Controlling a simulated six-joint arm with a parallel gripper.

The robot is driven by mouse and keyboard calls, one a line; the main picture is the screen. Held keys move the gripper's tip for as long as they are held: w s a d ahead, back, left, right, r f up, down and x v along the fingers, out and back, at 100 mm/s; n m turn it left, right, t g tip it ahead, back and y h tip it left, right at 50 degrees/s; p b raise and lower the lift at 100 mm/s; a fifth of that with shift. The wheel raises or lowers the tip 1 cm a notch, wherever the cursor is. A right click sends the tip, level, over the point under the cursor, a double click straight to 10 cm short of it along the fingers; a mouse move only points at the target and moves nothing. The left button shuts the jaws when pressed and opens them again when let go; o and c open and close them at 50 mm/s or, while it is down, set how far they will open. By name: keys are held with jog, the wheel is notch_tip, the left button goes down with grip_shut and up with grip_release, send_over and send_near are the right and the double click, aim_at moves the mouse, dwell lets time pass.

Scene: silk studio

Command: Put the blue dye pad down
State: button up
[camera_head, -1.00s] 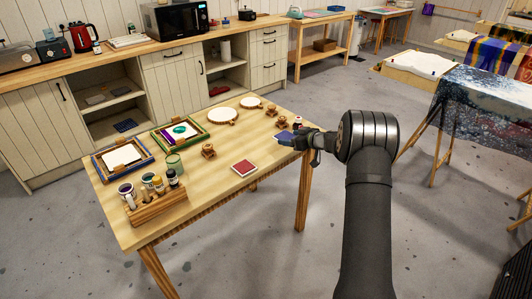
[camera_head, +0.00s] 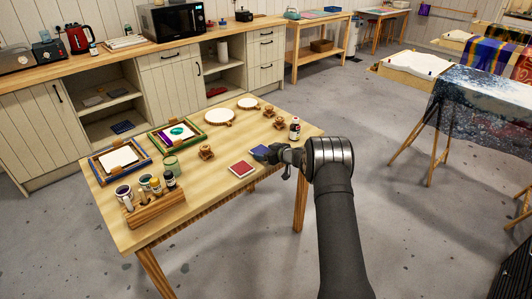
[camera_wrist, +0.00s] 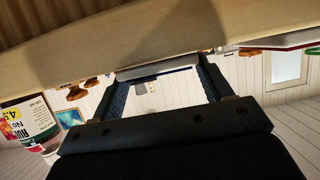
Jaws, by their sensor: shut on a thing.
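The blue dye pad (camera_head: 258,150) is at the right part of the wooden table, level or nearly so, beside the red pad (camera_head: 241,169). My gripper (camera_head: 271,153) reaches in from the right and is shut on the blue pad's near end. In the wrist view the blue pad (camera_wrist: 155,71) shows edge-on as a thin pale and blue strip between the fingertips (camera_wrist: 161,77). It is very close to the tabletop (camera_wrist: 150,35); I cannot tell whether it touches. The red pad (camera_wrist: 290,42) shows at the right there.
A bottle (camera_head: 294,129) and small wooden stamps (camera_head: 279,123) stand behind my gripper. Another stamp (camera_head: 206,152), a green jar (camera_head: 170,164), framed trays (camera_head: 120,160) and a bottle rack (camera_head: 153,207) are to the left. The table's front right is clear.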

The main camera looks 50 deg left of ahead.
jog(key=shift+f, duration=0.15)
jog(key=o, duration=1)
jog(key=v, duration=1.6)
jog(key=shift+d, duration=0.4)
jog(key=shift+o, duration=0.5)
jog(key=shift+w+d+r, duration=0.1)
jog(key=shift+d+r, duration=0.15)
jog(key=shift+d, duration=0.05)
